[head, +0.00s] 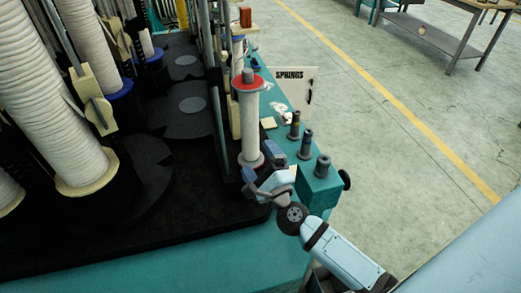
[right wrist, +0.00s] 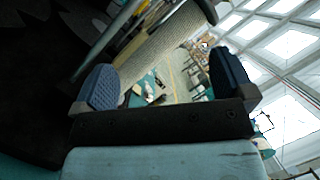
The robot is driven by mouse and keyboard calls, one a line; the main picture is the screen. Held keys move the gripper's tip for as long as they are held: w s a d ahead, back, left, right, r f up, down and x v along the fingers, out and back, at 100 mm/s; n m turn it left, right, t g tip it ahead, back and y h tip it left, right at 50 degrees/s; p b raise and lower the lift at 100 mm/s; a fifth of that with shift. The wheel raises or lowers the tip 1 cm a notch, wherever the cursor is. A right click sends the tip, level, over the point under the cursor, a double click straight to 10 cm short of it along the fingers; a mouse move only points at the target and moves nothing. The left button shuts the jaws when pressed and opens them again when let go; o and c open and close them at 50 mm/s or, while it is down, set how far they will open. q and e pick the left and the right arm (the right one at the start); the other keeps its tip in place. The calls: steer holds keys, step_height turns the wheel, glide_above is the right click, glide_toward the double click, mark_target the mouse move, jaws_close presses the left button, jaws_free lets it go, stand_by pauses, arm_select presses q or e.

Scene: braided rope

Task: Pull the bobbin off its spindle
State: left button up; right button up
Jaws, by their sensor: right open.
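The bobbin (head: 249,125) is a pale cream spool with a red top flange and a reddish lower flange. It stands upright, with a grey spindle tip (head: 248,75) showing above it. My right gripper (head: 262,163) is open beside the bobbin's lower end, with its blue pads apart. In the right wrist view the bobbin's pale, ribbed barrel (right wrist: 160,45) runs diagonally beyond the open right gripper (right wrist: 165,78). I cannot tell whether the pads touch it. The bobbin's lowest edge is partly hidden by the gripper. My left gripper is out of view.
Large cream rope spools (head: 45,100) stand on dark plates at the left. Several short grey posts (head: 307,145) stand on the teal bench right of the bobbin. A "SPRINGS" sign (head: 296,82) stands behind.

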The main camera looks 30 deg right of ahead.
mark_target(249, 112)
steer(key=w+d+m+g+h, duration=0.1)
steer(key=w+d+m, duration=0.1)
steer(key=w+m, duration=0.2)
steer(key=w+d+m+g+h+b, duration=0.1)
steer(key=w+d+m, duration=0.2)
steer(key=w+m, duration=0.2)
steer(key=w+d+m+g+h, duration=0.1)
steer(key=w+m, duration=0.4)
steer(key=w, duration=0.5)
steer(key=shift+d+f+h+b, duration=0.15)
steer(key=shift+d+h+b, duration=0.2)
steer(key=shift+d, duration=0.4)
steer(key=c, duration=1.4)
steer(key=o, duration=0.5)
steer(key=shift+c, duration=1.3)
